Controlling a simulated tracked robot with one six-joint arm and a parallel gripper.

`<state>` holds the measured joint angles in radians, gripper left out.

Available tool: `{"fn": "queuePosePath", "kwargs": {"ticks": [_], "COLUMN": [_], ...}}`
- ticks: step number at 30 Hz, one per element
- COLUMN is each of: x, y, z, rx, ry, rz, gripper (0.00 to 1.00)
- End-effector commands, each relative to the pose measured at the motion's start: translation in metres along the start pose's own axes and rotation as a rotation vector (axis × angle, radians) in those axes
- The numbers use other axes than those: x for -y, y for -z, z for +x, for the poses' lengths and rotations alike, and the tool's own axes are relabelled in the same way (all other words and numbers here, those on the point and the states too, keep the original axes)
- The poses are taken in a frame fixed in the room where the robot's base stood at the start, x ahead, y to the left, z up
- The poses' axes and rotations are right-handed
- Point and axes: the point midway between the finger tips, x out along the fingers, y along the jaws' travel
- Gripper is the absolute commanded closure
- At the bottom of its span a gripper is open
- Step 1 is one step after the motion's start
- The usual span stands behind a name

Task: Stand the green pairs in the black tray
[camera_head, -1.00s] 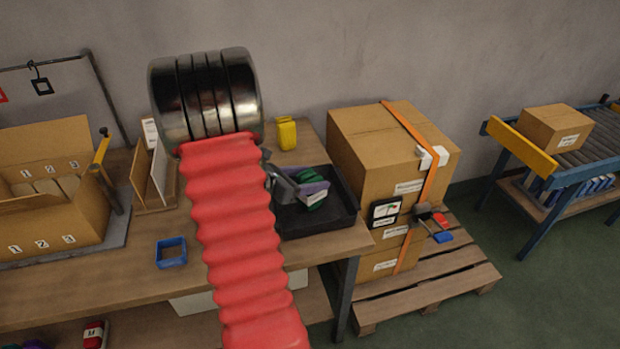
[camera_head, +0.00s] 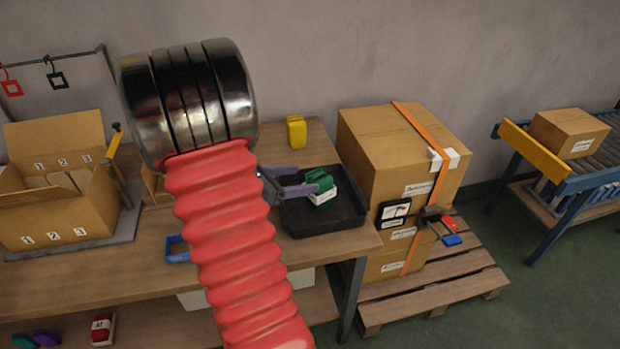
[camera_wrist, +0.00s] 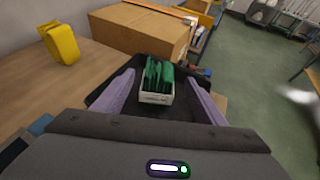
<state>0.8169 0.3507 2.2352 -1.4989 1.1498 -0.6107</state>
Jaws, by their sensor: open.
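A green pair (camera_head: 318,181) with a white paper band (camera_head: 322,195) stands in the black tray (camera_head: 340,222) on the bench's right end. In the wrist view the green pair (camera_wrist: 157,77) and its band (camera_wrist: 155,98) stand upright between my fingers. My gripper (camera_head: 300,181) is open, with its purple fingers apart on either side of the pair. The wrist view shows my gripper (camera_wrist: 157,90) with a gap beside the pair. Part of the tray (camera_wrist: 194,88) shows behind the fingers.
A yellow pair (camera_head: 296,132) stands on the bench (camera_head: 315,150) behind the tray. A strapped carton stack (camera_head: 385,150) is close on the right. A numbered open carton (camera_head: 50,210) stands at left. A blue frame (camera_head: 176,249) lies near my arm. Several pairs lie on the lower shelf.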

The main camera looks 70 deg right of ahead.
Motion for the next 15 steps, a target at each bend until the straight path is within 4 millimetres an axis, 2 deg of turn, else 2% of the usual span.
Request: {"fn": "queuePosePath", "kwargs": {"ticks": [1, 6, 15], "x": [-0.001, 0.000, 0.001], "y": [0.001, 0.000, 0.000], "z": [-0.009, -0.030, -0.041], "rx": [-0.001, 0.000, 0.000], "ry": [-0.004, -0.002, 0.001], "rz": [0.000, 0.000, -0.001], "gripper": [0.35, 0.35, 0.35]}}
